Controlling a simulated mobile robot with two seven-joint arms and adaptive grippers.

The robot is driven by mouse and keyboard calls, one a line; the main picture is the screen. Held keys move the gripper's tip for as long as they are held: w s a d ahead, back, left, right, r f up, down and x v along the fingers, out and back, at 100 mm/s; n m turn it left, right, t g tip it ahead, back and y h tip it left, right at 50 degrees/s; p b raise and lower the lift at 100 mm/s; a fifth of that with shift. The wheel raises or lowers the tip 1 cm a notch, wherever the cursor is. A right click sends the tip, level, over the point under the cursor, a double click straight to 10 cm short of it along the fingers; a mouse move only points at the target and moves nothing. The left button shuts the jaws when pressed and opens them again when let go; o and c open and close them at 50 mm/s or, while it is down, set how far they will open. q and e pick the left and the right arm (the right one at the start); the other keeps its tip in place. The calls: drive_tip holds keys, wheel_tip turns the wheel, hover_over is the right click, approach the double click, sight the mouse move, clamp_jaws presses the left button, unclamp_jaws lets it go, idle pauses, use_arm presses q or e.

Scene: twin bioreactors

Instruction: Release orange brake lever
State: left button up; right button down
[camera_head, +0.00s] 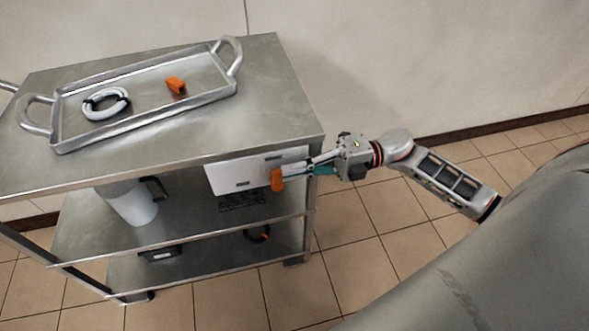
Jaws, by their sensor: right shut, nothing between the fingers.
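An orange lever-like piece (277,180) shows at the front of a white box under the cart's top shelf. My right gripper (288,174) reaches in from the right, below the top shelf's edge. Its fingers are shut with nothing between them. The fingertips are right beside the orange piece and overlap its right side in the picture; I cannot tell whether they touch it. My left gripper is out of view.
The metal cart's top (277,112) holds a tray (78,140) with a pale coiled tube (92,112) and an orange block (176,85). A white jug (133,206) stands below, near the white box (232,178). Tiled floor (350,270) is clear beside the cart.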

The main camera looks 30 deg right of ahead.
drive_tip(key=shift+a+r, duration=0.3)
use_arm(q)
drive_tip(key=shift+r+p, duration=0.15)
drive_tip(key=shift+p, duration=0.2)
use_arm(e)
drive_tip(key=shift+w+a+r, duration=0.2)
drive_tip(key=shift+a+r, duration=0.1)
drive_tip(key=shift+a, duration=0.3)
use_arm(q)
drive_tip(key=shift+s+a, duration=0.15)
